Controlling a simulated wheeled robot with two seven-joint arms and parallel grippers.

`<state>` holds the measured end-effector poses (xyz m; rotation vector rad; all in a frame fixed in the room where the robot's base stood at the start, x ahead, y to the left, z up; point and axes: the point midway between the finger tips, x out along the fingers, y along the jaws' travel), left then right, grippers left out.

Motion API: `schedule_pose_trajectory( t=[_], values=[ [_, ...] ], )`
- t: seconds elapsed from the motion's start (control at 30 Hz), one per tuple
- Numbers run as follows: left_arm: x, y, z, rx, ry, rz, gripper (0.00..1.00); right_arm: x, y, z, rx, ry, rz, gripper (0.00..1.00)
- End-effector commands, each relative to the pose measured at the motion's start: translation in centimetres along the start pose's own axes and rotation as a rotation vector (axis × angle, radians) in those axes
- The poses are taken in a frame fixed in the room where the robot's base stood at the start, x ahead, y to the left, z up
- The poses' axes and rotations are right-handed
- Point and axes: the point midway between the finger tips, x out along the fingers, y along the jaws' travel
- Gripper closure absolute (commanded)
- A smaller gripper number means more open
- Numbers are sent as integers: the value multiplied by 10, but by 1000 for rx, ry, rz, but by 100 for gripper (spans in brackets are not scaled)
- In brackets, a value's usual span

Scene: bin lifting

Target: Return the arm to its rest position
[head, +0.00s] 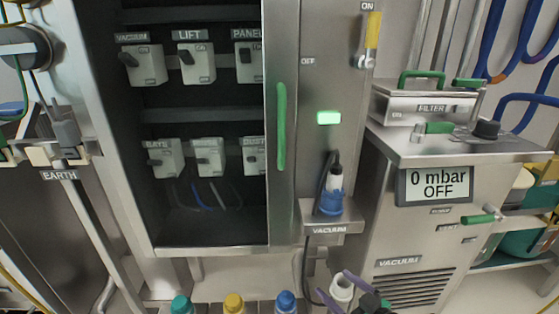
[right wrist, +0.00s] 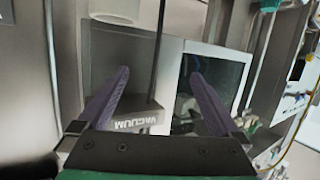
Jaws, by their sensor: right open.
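My right gripper (head: 342,291) shows at the bottom edge of the head view, its two purple fingers spread apart with a white rounded part behind them. In the right wrist view my right gripper (right wrist: 157,98) is open, with nothing held between its fingers. Beyond the fingers is the underside of a ledge marked VACUUM (right wrist: 128,121), with a dark cable hanging past it. Most of my right arm is hidden below the head view. My left gripper is in neither view.
An open cabinet with labelled switches (head: 197,64) has a green-handled door edge (head: 281,127). The vacuum ledge (head: 331,229) holds a blue-based connector (head: 331,200). The vacuum unit (head: 415,215) at right reads 0 mbar OFF. Teal, yellow and blue caps (head: 233,302) line the bottom.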

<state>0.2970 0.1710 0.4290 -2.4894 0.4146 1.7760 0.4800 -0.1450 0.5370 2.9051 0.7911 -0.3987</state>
Motion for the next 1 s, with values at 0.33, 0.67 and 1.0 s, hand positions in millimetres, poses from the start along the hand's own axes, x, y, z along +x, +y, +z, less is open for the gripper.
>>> schedule_pose_trajectory(
  t=[0.33,0.67,1.0],
  values=[
    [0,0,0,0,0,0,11,-28,42,19,129,-116,388,0],
    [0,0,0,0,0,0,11,-88,4,112,269,-621,414,0],
    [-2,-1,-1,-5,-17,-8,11,-136,-74,147,313,-945,115,0]
  ],
)
